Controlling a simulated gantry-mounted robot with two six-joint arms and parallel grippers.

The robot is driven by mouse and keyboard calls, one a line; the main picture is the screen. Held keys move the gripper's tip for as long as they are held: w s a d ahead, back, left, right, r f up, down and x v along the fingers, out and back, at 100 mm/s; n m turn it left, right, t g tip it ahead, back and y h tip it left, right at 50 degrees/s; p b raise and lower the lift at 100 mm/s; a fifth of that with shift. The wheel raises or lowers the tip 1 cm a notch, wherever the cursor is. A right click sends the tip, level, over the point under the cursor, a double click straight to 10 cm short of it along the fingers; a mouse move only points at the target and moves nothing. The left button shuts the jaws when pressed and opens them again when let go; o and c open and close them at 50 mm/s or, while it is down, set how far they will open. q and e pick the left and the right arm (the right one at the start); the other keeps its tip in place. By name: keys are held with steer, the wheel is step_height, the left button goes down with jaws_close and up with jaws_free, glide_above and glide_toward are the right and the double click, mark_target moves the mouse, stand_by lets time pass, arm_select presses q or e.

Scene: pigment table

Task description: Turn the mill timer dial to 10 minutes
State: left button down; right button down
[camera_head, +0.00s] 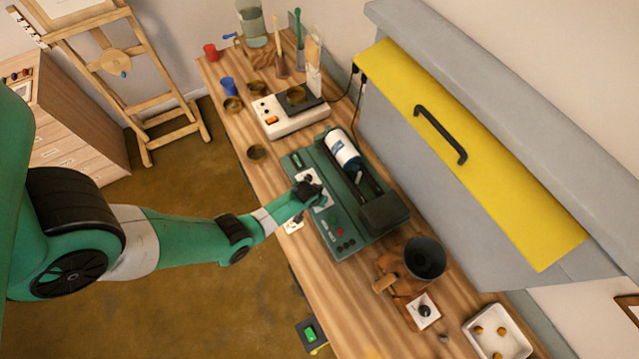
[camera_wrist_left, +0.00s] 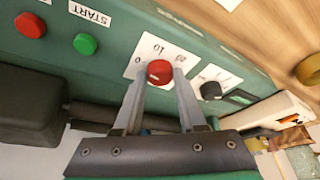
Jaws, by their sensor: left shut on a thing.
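The green mill (camera_head: 370,228) stands on the wooden bench with a white jar lying on its rollers. In the left wrist view the red timer dial (camera_wrist_left: 160,72) sits on a white scale plate (camera_wrist_left: 140,52) with printed numbers, one reading 10. My left gripper (camera_wrist_left: 162,82) is shut on this dial, one finger on each side. In the head view my left gripper (camera_head: 312,188) is over the mill's front panel and hides the dial. A black knob (camera_wrist_left: 211,91) is beside the dial. A green START button (camera_wrist_left: 85,44) and a red button (camera_wrist_left: 30,25) are also on the panel. My right gripper is not in view.
A white scale or hot plate (camera_head: 290,115) stands behind the mill. A dark mortar (camera_head: 425,257) and a white tray (camera_head: 497,333) are at the bench's near end. A yellow-fronted hood (camera_head: 470,150) overhangs the right side.

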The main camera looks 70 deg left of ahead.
arm_select(q)
steer(key=m, duration=0.1)
steer(key=m+h, duration=0.1)
steer(key=m, duration=0.1)
steer(key=m+t, duration=0.1)
steer(key=m, duration=0.1)
steer(key=shift+s+a+h, duration=0.1)
steer(key=shift+a+h, duration=0.15)
steer(key=shift+h, duration=0.15)
steer(key=shift+a+m+h+b, duration=0.15)
steer(key=shift+m+h, duration=0.25)
steer(key=shift+m, duration=0.75)
steer(key=shift+m+h+b, duration=0.15)
steer(key=shift+m+h, duration=0.25)
steer(key=shift+m, duration=0.75)
steer(key=shift+c, duration=2.4)
jaws_free()
